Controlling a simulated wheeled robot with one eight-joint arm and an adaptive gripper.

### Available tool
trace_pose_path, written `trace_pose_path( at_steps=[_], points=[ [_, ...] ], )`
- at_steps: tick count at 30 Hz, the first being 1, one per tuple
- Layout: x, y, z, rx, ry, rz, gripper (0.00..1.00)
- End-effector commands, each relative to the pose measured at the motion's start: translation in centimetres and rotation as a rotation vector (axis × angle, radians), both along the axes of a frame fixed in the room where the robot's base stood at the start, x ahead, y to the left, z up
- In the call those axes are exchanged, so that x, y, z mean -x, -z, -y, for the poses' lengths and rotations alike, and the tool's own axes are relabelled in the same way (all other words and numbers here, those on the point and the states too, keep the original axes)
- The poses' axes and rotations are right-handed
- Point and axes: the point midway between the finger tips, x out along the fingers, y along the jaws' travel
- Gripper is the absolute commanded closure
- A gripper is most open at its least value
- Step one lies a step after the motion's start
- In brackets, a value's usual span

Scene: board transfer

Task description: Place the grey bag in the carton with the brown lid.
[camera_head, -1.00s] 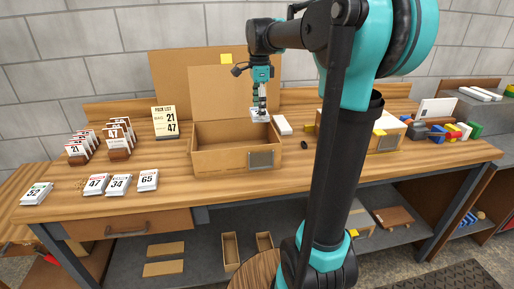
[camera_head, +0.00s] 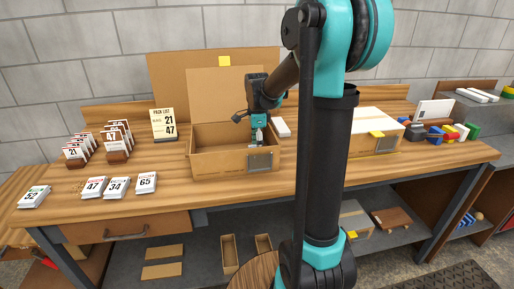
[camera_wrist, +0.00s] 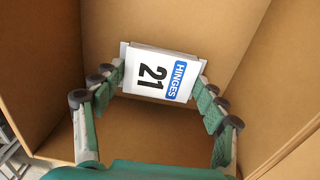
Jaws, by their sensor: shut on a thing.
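The open carton (camera_head: 213,163) stands on the bench with its brown lid (camera_head: 216,92) raised at the back. My gripper (camera_head: 258,140) reaches down into the right part of this carton. In the wrist view my gripper (camera_wrist: 162,76) is shut on a flat bag (camera_wrist: 153,76) with pale grey edges and a white label reading "HINGES 21" with a blue band. The bag is between the fingertips, with brown carton walls around it. In the head view the carton's front wall and my gripper hide most of the bag; I cannot tell whether it touches the floor.
A second carton with a white top (camera_head: 368,121) stands to the right, partly behind my arm. Numbered bags (camera_head: 94,187) lie at the front left, with more in holders behind. A pack list card (camera_head: 164,123) shows 21 and 47. A white block (camera_head: 281,128) lies beside the open carton.

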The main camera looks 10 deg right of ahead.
Motion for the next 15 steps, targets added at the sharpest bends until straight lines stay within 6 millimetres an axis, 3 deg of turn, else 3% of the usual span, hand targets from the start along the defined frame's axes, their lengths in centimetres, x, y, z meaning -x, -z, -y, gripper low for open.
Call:
trace_pose_path(
  at_steps=[10, 11, 15],
  points=[
    [-0.04, 0.28, 0.00, 0.000, 0.000, 0.000, 0.68],
    [-0.04, 0.25, 0.00, 0.000, 0.000, 0.000, 0.24],
    [-0.03, 0.23, 0.00, 0.000, 0.000, 0.000, 0.07]
  ],
)
